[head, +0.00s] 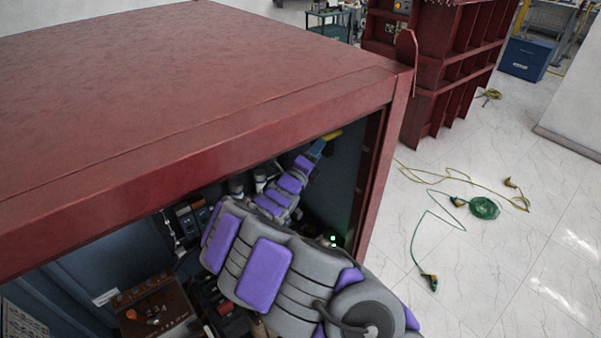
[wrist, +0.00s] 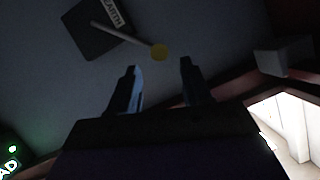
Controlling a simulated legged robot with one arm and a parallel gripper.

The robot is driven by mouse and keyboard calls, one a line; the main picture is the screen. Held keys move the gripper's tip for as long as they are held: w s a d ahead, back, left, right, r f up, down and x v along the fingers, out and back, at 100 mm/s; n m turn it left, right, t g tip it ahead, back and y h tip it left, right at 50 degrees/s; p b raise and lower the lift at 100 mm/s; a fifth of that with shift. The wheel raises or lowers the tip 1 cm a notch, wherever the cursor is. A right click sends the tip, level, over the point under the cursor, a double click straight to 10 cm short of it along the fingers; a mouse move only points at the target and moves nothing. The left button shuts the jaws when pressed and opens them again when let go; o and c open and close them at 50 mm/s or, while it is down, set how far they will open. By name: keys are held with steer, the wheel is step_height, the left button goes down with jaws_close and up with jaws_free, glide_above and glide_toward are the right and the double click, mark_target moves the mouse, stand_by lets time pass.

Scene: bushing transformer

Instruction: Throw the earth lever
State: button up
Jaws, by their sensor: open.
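The rod slants from a dark square plate (wrist: 98,27) with a white label reading EARTH, at the upper left. My gripper (wrist: 158,64) is open and empty, its fingers below the knob in the picture, one to each side. I cannot tell the remaining distance in depth. In the head view, my gripper (head: 318,147) is inside the red cabinet (head: 190,130), near the upper right of its opening, next to a yellow piece (head: 333,134).
The cabinet's red top edge and right post (head: 380,170) frame my arm closely. Switchgear (head: 187,218) and a brown box (head: 152,310) sit lower left inside. A pale block (wrist: 283,57) juts out right of the knob. Green and yellow cables (head: 483,208) lie on the floor outside.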

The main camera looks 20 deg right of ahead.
steer(key=v, duration=0.9)
steer(key=shift+a, duration=0.2)
steer(key=shift+s, duration=0.1)
